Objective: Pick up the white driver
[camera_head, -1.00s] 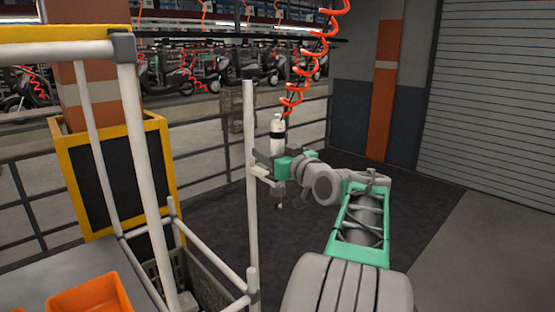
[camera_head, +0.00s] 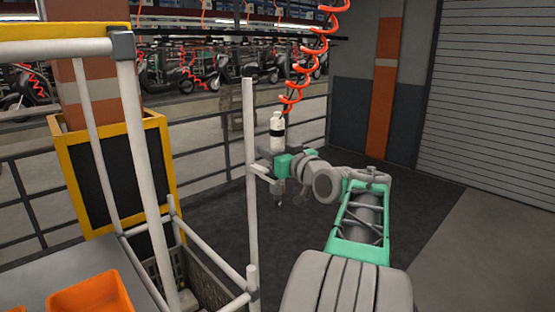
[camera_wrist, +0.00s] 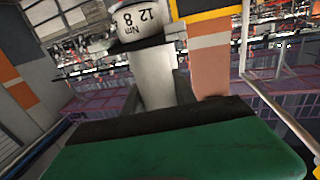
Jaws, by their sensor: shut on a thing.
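The white driver (camera_head: 277,122) stands upright in the head view, with a dark band near its middle, below an orange coiled hose. My gripper (camera_head: 279,155) is shut around the driver's body below that band. The driver's lower tip shows below the gripper. In the wrist view the driver (camera_wrist: 160,85) rises beyond the green and black gripper body, with "Nm 12 8" printed on its upper part. The dark gripper fingers (camera_wrist: 160,92) are on either side of it.
A white pole (camera_head: 251,190) of the cart frame stands just left of my gripper. An orange bin (camera_head: 90,293) sits on the cart at lower left. A grey crate (camera_head: 195,290) is below. A dark railing (camera_head: 215,165) runs behind. Floor to the right is clear.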

